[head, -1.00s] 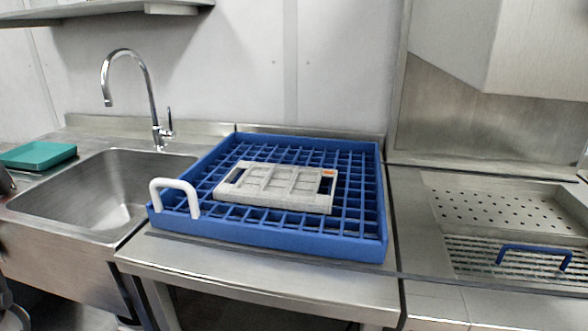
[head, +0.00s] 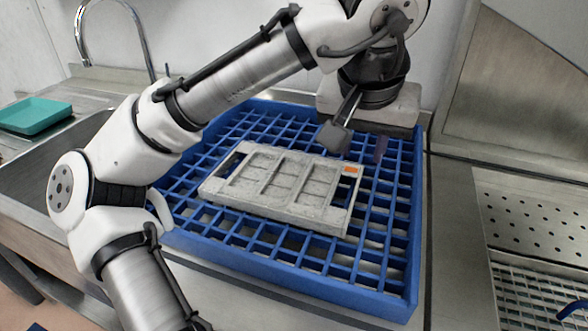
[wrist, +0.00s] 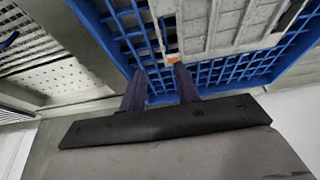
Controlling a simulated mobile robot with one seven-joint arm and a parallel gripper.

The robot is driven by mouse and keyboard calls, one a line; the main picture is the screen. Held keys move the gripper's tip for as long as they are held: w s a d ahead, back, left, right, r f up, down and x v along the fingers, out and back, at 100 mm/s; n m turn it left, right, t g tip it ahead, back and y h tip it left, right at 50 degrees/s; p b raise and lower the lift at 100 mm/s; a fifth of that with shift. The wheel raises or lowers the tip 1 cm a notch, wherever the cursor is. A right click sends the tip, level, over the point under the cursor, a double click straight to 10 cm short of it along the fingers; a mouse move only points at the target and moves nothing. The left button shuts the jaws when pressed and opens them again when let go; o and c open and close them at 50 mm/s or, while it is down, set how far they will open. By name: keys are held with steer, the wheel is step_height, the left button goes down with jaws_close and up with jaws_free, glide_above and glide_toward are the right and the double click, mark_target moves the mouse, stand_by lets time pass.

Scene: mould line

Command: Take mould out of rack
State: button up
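The mould (head: 283,188) is a pale grey rectangular slab with shallow pockets and an orange mark at its far right corner. It lies flat in the blue rack (head: 365,287), on the grid. My gripper (head: 358,145) is above the rack, just beyond the mould's orange-marked end. In the wrist view, the two dark fingers (wrist: 155,88) are spread apart with nothing between them. They point toward the mould (wrist: 225,22) and its orange mark, and look close to it. I cannot tell whether they touch it.
The rack has raised walls and stands on a steel counter. A sink (head: 45,165) and a teal tray (head: 37,115) are at the left. A perforated steel basin (head: 535,225) is at the right. A tap (head: 115,30) rises behind my arm.

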glide_above(355, 192)
steer(key=s, duration=0.2)
steer(key=f, duration=0.7)
steer(key=shift+a, duration=0.3)
steer(key=shift+x, duration=2.65)
steer(key=shift+s+a+f, duration=0.1)
steer(key=shift+f, duration=0.15)
jaws_close()
